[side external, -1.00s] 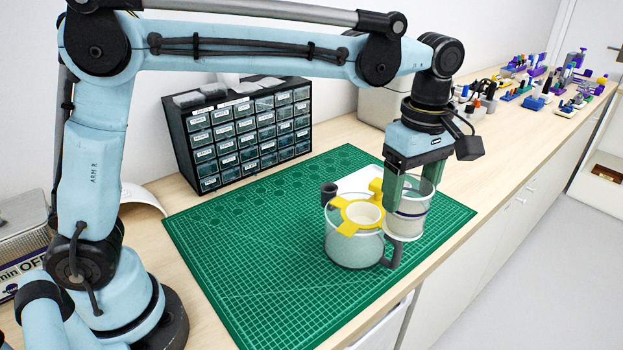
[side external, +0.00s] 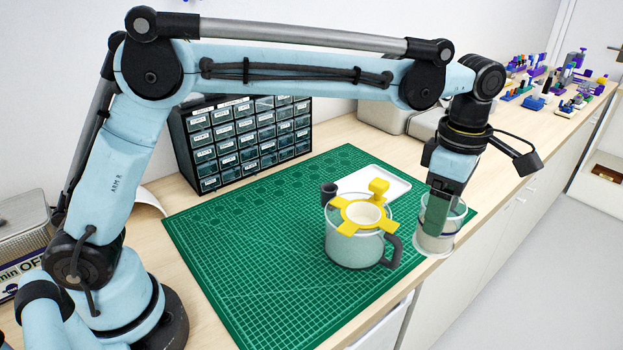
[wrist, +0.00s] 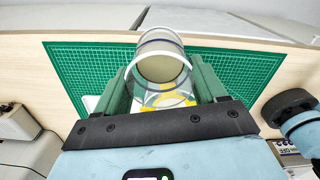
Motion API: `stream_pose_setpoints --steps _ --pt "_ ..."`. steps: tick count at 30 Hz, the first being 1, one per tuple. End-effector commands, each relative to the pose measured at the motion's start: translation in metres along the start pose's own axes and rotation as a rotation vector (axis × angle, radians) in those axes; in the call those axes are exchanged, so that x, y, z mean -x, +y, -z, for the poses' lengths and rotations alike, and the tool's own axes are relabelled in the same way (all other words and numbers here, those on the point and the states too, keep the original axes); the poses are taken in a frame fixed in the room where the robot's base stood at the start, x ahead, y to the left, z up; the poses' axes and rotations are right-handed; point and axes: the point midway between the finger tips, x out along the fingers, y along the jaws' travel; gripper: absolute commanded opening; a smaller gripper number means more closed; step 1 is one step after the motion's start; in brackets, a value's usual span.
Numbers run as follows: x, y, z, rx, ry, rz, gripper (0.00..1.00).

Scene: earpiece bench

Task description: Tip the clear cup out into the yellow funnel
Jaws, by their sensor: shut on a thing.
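My gripper (side external: 437,212) is shut on the clear cup (side external: 453,222), holding it to the right of the jug near the mat's right edge. The cup looks close to upright and has pale contents in its lower part. In the wrist view the cup (wrist: 160,62) sits between the two green fingers. The yellow funnel (side external: 347,228) rests on the mouth of a clear jug (side external: 350,252) with a dark handle. Parts of the funnel (wrist: 172,99) show behind the cup in the wrist view. The cup and funnel are apart.
A green cutting mat (side external: 250,265) covers the bench, with free room left of the jug. A white tray (side external: 395,183) lies behind the jug. A black drawer cabinet (side external: 240,140) stands at the back. The bench's front edge is close to the cup.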

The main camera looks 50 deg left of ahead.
Motion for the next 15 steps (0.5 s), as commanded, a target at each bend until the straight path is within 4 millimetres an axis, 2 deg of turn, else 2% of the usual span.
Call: stream_pose_setpoints --steps 15 --pt "0.007 0.000 0.024 0.004 -0.209 0.000 0.35"
